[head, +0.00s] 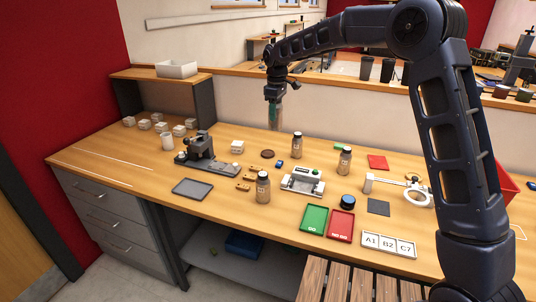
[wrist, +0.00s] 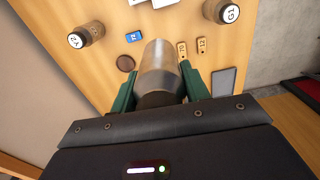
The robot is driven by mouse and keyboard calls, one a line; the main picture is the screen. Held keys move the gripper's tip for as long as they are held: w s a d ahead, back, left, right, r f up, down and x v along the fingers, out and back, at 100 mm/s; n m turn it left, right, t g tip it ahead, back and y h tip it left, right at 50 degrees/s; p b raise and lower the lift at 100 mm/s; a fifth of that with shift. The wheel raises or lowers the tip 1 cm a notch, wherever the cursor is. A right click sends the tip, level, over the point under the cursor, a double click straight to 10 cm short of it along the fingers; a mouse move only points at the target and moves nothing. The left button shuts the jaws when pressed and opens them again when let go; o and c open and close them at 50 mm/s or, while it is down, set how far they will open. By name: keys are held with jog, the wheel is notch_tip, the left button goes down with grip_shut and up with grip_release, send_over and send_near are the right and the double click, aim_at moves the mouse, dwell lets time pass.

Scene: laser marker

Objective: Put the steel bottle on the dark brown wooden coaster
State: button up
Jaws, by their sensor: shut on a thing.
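The steel bottle (wrist: 158,58) is between the green fingers of my gripper (wrist: 160,80) in the wrist view, and the fingers are shut on it. In the head view my gripper (head: 275,98) hangs above the back of the bench with the bottle in it; the bottle is small and partly covered by the fingers there. The dark brown round coaster (head: 267,153) lies bare on the bench below the held bottle. It also shows in the wrist view (wrist: 125,63), left of the bottle and apart from it.
Labelled bottles stand near the coaster: one behind right (head: 297,146), one further right (head: 344,161), one in front (head: 263,188). A blue tag (head: 279,163) lies close beside the coaster. A dark machine (head: 201,150) and a white block (head: 238,147) stand to its left.

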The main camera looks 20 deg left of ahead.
jog(key=w+a+f, duration=0.1)
jog(key=w+a, duration=0.3)
jog(key=w, duration=0.3)
jog(key=w+a+f, duration=0.1)
jog(key=w+a, duration=0.4)
jog(key=w, duration=0.3)
send_over(268, 152)
notch_tip(268, 152, down, 20)
jog(key=shift+s, duration=0.15)
jog(key=shift+f, duration=0.15)
jog(key=o, duration=1.1)
jog(key=shift+c, duration=0.2)
notch_tip(268, 152, up, 12)
jog(key=shift+r, duration=0.2)
